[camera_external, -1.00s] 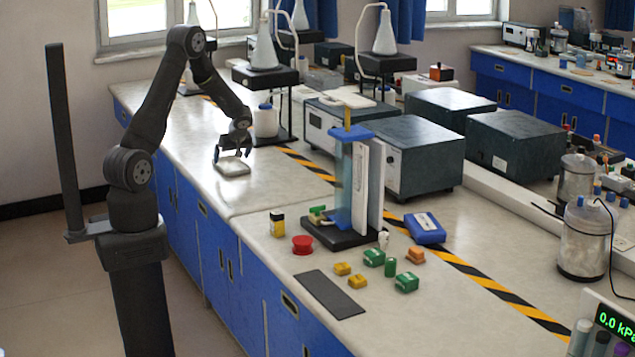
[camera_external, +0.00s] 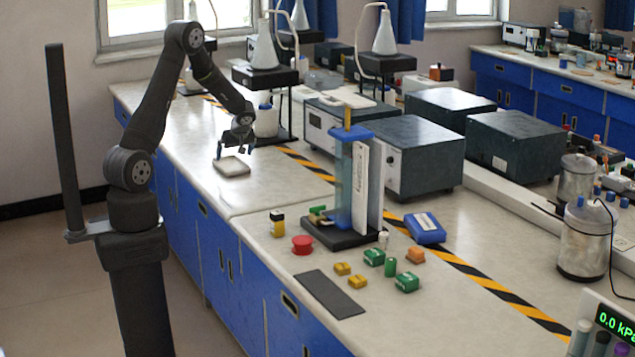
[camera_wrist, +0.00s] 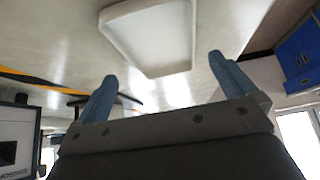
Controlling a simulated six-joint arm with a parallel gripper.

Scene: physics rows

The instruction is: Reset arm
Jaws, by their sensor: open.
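A flat white square tray (camera_external: 232,167) lies on the bench just below the fingertips. The tray (camera_wrist: 118,20) also shows in the wrist view, beyond the fingers. I cannot tell whether a fingertip touches it.
A stand with a blue-topped column (camera_external: 352,133) is at mid bench. Near it are a red button (camera_external: 302,245), several small coloured blocks (camera_external: 374,257), a blue box (camera_external: 425,228) and a dark mat (camera_external: 329,294). Dark instrument boxes (camera_external: 407,150) stand behind. The bench around the tray is clear.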

